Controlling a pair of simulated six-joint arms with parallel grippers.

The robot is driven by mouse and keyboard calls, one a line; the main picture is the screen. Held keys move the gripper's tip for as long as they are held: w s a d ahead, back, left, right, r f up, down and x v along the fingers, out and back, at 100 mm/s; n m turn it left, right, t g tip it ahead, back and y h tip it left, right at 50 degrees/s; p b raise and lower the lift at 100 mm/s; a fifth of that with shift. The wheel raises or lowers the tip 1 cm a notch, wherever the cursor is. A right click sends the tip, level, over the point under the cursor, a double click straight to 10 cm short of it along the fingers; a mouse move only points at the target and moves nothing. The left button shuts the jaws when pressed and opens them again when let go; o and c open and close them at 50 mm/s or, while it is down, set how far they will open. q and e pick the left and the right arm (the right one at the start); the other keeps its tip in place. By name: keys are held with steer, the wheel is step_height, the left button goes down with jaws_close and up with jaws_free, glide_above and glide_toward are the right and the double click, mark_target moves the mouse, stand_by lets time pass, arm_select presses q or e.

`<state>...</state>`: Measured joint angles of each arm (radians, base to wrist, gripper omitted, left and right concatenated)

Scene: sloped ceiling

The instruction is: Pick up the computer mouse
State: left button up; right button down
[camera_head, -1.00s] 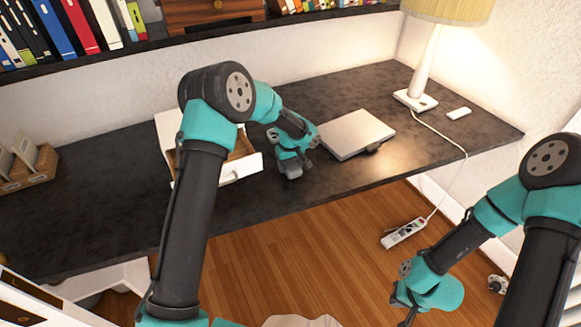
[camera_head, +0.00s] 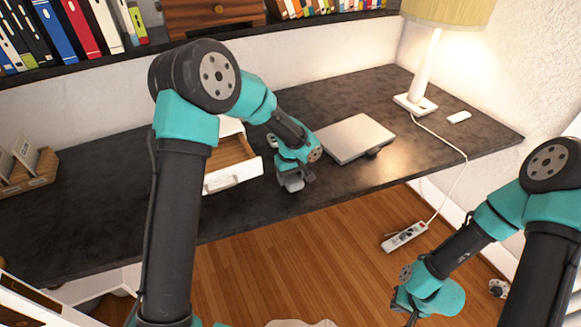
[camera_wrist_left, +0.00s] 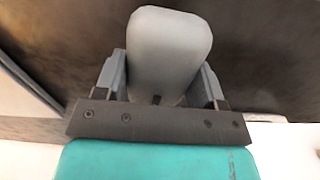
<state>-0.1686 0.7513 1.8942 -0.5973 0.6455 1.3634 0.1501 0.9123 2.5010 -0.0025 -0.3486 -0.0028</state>
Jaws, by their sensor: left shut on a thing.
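The computer mouse (camera_wrist_left: 168,48) is a smooth, rounded grey body. In the left wrist view it sits between the two fingers of my left gripper (camera_wrist_left: 165,85), which are shut on its sides. In the head view my left gripper (camera_head: 292,182) is over the front part of the dark desk, between the white drawer box and the silver laptop. The mouse is hard to make out there, and I cannot tell its height above the desk. My right gripper (camera_head: 407,312) is low at the right, in front of the floor and away from the desk; its fingers are too unclear to judge.
The closed silver laptop (camera_head: 355,138) lies right of my left gripper. The white box with an open drawer (camera_head: 235,172) is close on its left. A lamp (camera_head: 424,70) stands at the back right of the desk (camera_head: 440,135). A power strip (camera_head: 404,236) lies on the floor.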

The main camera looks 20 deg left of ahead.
arm_select(q)
steer(key=s, duration=0.2)
steer(key=s+d, duration=0.1)
steer(key=s, duration=0.2)
steer(key=s+d, duration=0.1)
steer(key=s, duration=0.2)
steer(key=shift+s+d+r, duration=0.1)
steer(key=shift+d+r, duration=0.1)
steer(key=shift+r, duration=0.2)
